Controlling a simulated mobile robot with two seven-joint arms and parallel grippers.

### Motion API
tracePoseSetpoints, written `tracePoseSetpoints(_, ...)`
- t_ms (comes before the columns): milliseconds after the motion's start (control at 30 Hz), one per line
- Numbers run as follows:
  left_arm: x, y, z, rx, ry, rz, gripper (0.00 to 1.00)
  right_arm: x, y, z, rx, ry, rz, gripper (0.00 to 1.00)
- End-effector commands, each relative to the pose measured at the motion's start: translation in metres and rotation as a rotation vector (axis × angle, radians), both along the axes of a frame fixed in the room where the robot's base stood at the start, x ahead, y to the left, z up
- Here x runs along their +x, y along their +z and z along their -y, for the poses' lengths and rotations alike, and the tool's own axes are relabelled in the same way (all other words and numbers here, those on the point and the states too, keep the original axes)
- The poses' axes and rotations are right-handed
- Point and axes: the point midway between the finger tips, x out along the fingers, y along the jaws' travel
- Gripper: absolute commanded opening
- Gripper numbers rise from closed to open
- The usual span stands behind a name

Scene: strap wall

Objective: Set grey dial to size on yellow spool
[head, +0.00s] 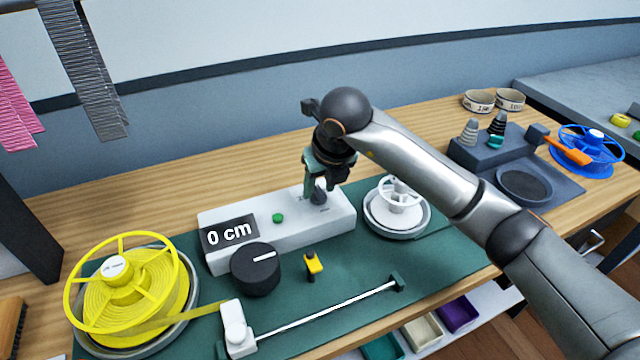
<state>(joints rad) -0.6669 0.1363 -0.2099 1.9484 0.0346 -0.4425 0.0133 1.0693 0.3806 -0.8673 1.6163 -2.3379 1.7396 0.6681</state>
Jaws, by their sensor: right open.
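The dark grey dial (256,270) with a white pointer line is on the front of the white machine (285,222). Its line points right and slightly up. The machine's display (229,232) reads "0 cm". The yellow spool (125,295) is at the left on a round holder, with yellow strap running from it to the right. Its white hub label (113,267) is too small to read. My right gripper (322,188) is open and points down over a small dark knob (319,197) at the machine's right end; contact cannot be told. My left gripper is not in view.
A green button (278,217) is on the machine. A white reel (399,205) stands to its right, a yellow-black piece (313,264) in front. A white rod (325,310) runs along the green mat (440,255). A grey station (525,180) and blue reel (590,148) are far right.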

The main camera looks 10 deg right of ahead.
Motion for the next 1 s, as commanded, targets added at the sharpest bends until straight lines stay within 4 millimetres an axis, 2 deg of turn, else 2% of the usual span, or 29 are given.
tracePoseSetpoints(267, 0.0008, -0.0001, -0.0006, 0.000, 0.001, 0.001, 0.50, 0.0004, -0.0013, -0.0003, 0.000, 0.000, 0.000, 0.44)
tracePoseSetpoints(667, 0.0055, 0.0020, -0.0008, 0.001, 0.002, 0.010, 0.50, 0.0004, -0.0008, -0.0003, 0.001, 0.000, 0.000, 0.00)
tracePoseSetpoints(1000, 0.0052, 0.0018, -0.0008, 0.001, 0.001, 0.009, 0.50, 0.0004, -0.0006, -0.0003, 0.001, 0.000, 0.001, 0.00)
